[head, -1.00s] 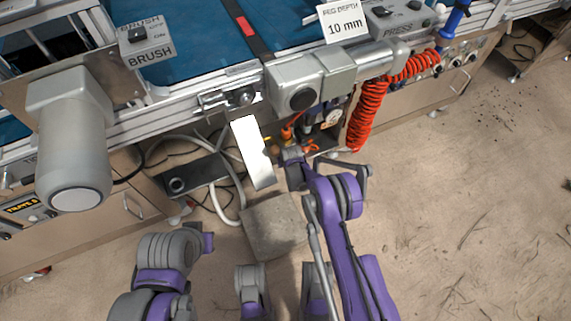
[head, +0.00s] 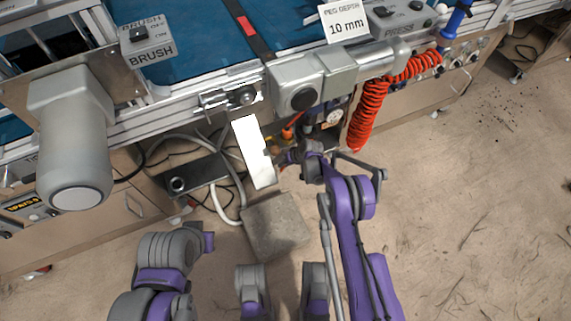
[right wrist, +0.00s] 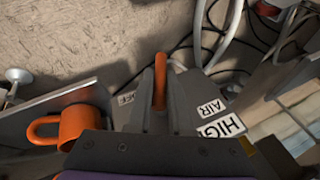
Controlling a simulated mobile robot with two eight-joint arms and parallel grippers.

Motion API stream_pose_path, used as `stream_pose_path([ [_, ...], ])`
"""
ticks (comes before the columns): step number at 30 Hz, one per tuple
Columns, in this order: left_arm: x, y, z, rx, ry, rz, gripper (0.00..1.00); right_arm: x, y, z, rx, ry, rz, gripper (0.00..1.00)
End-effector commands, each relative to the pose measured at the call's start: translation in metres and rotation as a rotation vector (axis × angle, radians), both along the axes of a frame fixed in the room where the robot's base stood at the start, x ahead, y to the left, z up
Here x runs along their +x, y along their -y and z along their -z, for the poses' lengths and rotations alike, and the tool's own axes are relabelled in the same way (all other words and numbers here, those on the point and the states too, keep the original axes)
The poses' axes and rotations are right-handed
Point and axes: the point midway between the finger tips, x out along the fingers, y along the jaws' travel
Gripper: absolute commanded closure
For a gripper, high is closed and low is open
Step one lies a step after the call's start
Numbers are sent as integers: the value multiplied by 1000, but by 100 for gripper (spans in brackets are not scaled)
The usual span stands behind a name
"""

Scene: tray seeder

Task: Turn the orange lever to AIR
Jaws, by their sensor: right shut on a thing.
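The orange lever (right wrist: 160,84) stands upright between the fingers of my right gripper (right wrist: 160,75) in the right wrist view. The fingers are shut on it. A label reading AIR (right wrist: 210,107) lies just right of the fingers, and part of another label (right wrist: 126,99), seemingly OFF, shows on their left. In the head view my right gripper (head: 284,156) reaches under the machine's front rail, beside a white panel. I cannot make out the lever clearly there. My left arm is folded at the lower left, and its gripper does not show.
An orange cup-like part (right wrist: 75,127) sits left of the fingers in the right wrist view. A HIGH label (right wrist: 222,128) is at the right. In the head view a white panel (head: 254,152), a red coiled hose (head: 368,112) and a stone block (head: 275,226) are close by.

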Motion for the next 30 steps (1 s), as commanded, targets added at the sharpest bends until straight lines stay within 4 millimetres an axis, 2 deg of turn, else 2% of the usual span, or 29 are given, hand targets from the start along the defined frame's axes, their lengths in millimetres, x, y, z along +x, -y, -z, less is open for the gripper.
stream_pose_path([
  [12, 0, 0, 0, 0, 0, 0, 100, 0, -2, -2, 186, -76, 2, 100],
  [28, 0, 0, 0, 0, 0, 0, 100, -1, -3, -2, 214, -88, 1, 100],
  [29, 0, 0, 0, 0, 0, 0, 100, -1, -3, -2, 214, -88, 1, 80],
  [30, 0, 0, 0, 0, 0, 0, 100, -1, -3, -2, 213, -88, 2, 72],
])
